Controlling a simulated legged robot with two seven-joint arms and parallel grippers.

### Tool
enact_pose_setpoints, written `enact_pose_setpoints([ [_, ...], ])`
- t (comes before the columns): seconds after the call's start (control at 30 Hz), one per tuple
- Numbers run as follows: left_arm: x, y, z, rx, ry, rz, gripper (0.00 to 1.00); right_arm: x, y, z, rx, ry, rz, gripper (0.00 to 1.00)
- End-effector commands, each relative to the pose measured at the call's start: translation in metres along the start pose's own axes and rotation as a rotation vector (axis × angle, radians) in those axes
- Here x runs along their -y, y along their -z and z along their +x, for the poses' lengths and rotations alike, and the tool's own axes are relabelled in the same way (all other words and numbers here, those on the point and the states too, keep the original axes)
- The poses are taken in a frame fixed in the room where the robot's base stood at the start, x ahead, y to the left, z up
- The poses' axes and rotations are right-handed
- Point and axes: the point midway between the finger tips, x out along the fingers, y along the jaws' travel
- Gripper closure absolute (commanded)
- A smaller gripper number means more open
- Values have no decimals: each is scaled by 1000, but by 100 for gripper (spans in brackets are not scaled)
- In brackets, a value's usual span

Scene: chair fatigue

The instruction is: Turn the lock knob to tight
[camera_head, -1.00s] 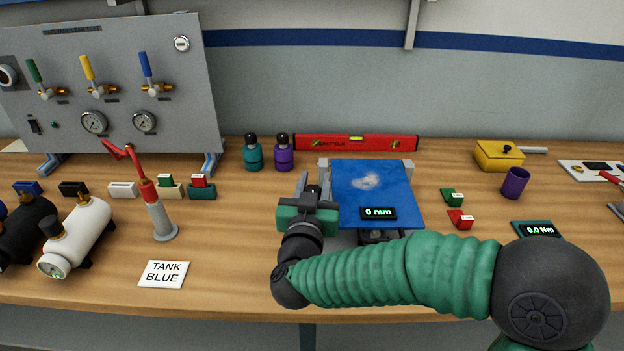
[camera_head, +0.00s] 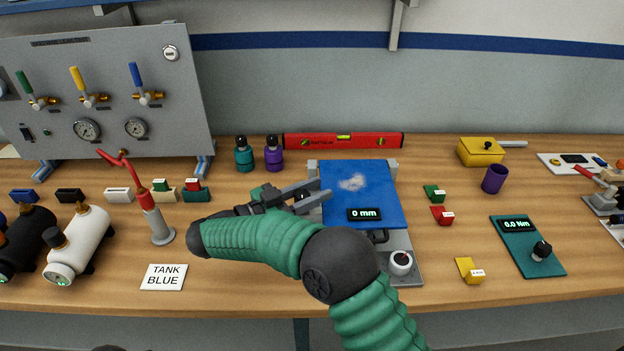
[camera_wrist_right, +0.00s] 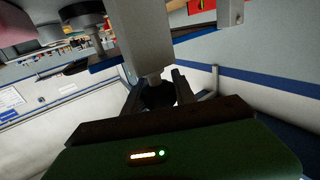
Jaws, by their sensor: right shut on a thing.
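The blue plate (camera_head: 360,185) sits on a grey fixture base (camera_head: 408,272), with a small display on it reading 0 mm. My right gripper (camera_head: 311,195) reaches in from the left at the plate's left side, its fingers pointing right. It is shut on a dark knob (camera_head: 300,196), mostly hidden by the fingers in the head view. In the right wrist view the black knob (camera_wrist_right: 158,96) shows between the fingers, at the end of a grey part. I cannot read any tight mark. My left gripper is not in view.
A teal meter (camera_head: 527,247) reading 0.0 Nm lies right. Red and green blocks are beside the plate, a yellow block (camera_head: 468,270) in front. The red level (camera_head: 343,140) lies behind. White and black tanks stand left.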

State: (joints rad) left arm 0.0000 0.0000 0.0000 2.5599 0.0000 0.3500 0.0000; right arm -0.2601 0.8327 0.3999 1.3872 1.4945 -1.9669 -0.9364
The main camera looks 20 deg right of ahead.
Motion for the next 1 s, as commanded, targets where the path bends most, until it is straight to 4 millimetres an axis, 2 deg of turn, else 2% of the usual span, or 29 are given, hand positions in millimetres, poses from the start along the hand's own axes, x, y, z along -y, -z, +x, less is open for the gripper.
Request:
enact_pose_setpoints([
  [0.03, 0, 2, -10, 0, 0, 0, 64, 0, 5, -2, -1, -29, 0, 100],
  [0.3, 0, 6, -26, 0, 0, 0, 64, -4, 3, -1, 1, -164, 1, 100],
  [0.93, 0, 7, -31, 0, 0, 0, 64, -6, 0, -1, 1, -218, 0, 100],
  [0.97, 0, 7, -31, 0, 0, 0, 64, -6, 0, -1, 1, -218, 0, 66],
  [1.0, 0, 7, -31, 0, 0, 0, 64, -6, 0, -1, 2, -218, 0, 61],
])
